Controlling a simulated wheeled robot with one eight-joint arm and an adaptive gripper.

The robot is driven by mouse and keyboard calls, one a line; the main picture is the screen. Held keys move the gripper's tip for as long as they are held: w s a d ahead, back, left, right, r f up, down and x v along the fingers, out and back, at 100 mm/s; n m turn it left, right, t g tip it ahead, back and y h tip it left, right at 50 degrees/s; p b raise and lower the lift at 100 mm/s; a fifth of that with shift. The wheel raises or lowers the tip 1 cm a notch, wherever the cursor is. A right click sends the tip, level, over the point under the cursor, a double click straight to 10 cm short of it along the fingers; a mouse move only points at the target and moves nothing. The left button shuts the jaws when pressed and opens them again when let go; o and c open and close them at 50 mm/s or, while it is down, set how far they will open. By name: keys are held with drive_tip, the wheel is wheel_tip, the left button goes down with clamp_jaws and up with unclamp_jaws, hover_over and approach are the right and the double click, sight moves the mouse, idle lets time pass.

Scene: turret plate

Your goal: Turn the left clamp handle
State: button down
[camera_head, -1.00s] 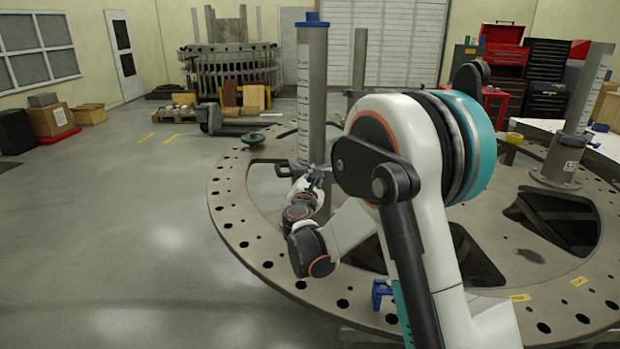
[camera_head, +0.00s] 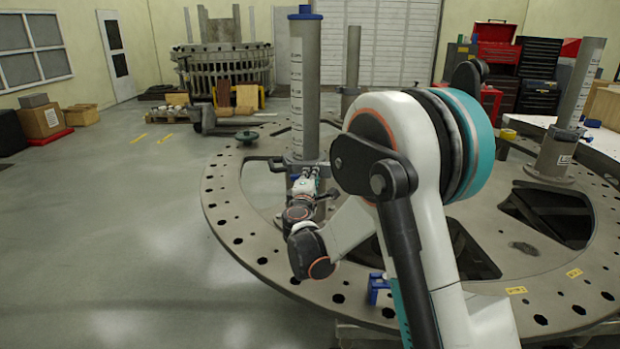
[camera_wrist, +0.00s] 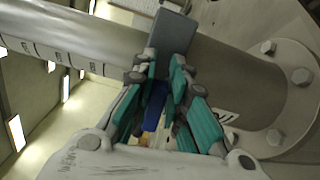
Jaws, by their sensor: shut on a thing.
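The left post (camera_head: 305,95) is a tall grey tube with a blue cap, standing upright on the turret plate. Its clamp (camera_head: 300,163) sits low on the tube, with a dark arm reaching left. My gripper (camera_head: 308,176) is at the front of this clamp. In the wrist view my gripper's teal fingers (camera_wrist: 163,68) are closed around a grey block-like part (camera_wrist: 172,32), apparently the clamp handle, in front of the post (camera_wrist: 80,40). A blue piece (camera_wrist: 154,104) shows between the fingers; I cannot tell what it is. The fingers hide much of the handle.
The round turret plate (camera_head: 235,222) has holes along its rim and large openings. A second post (camera_head: 578,85) stands at the right, and a thinner one (camera_head: 352,65) behind. A blue bracket (camera_head: 377,288) is on the near rim.

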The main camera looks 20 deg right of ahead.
drive_tip(key=shift+f+m, duration=0.2)
drive_tip(key=shift+m, duration=0.4)
drive_tip(key=c, duration=1.6)
unclamp_jaws()
drive_tip(key=shift+o, duration=0.2)
drive_tip(key=v, duration=1.2)
